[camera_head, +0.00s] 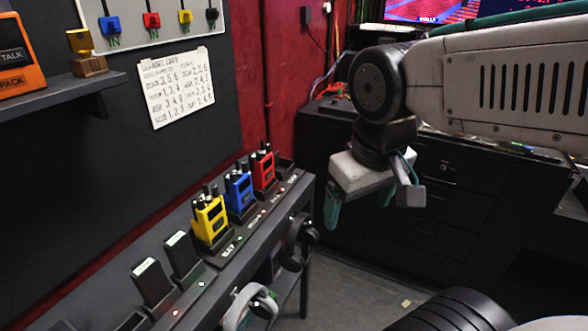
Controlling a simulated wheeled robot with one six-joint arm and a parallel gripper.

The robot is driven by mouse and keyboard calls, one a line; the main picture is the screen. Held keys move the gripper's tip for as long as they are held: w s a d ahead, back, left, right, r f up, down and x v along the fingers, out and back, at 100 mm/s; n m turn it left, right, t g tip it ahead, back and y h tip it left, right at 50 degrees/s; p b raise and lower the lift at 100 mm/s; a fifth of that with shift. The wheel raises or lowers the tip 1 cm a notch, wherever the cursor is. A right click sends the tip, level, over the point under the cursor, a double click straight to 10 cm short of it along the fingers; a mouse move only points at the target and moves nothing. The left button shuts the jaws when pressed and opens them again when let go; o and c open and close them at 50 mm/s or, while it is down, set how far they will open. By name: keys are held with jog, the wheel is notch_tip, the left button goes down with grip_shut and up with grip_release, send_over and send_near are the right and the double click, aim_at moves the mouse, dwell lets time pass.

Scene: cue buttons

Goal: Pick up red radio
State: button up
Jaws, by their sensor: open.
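The red radio (263,172) stands upright in a dock on the narrow black shelf, at the far end of a row. The blue radio (239,192) and the yellow radio (210,220) stand in docks nearer to me. My gripper (360,205) is open and empty, to the right of the red radio and apart from it, over the floor side of the shelf. Its fingers point down. The lower part of the red radio is hidden in its dock.
Black docks without coloured radios (152,284) line the near shelf. Headphones (299,243) hang below its front edge. Dark drawers (446,205) stand behind my gripper. An upper shelf (50,97) holds an orange box (18,60). Open floor (350,295) lies right of the shelf.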

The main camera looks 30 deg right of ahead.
aim_at(258, 163)
jog(key=w+d+f+n+t+h, duration=0.1)
jog(key=w+d+t, duration=0.3)
jog(key=w, duration=0.8)
jog(key=w+d+f+n+t+h, duration=0.1)
jog(key=w+d+t, duration=0.25)
jog(key=w, duration=0.75)
jog(key=w+a+f+n+y, duration=0.1)
jog(key=w+a+f+y, duration=0.1)
jog(key=y, duration=0.1)
jog(key=w+a+f+n+t+y, duration=0.1)
jog(key=w+a+f+n+y, duration=0.1)
jog(key=y, duration=0.1)
jog(key=w+a+f+n+y, duration=0.2)
jog(key=w+f+y, duration=0.1)
jog(key=shift+a+t+y, duration=0.25)
jog(key=shift+a+y, duration=0.05)
jog(key=shift+y, duration=0.1)
jog(key=shift+a+f, duration=0.1)
jog(key=shift+a, duration=0.2)
jog(key=shift+w+a+f+y, duration=0.2)
jog(key=shift+a+y, duration=0.1)
jog(key=shift+y, duration=0.1)
jog(key=x, duration=0.6)
jog(key=shift+w+a+r, duration=0.25)
jog(key=shift+w, duration=0.2)
jog(key=c, duration=1.2)
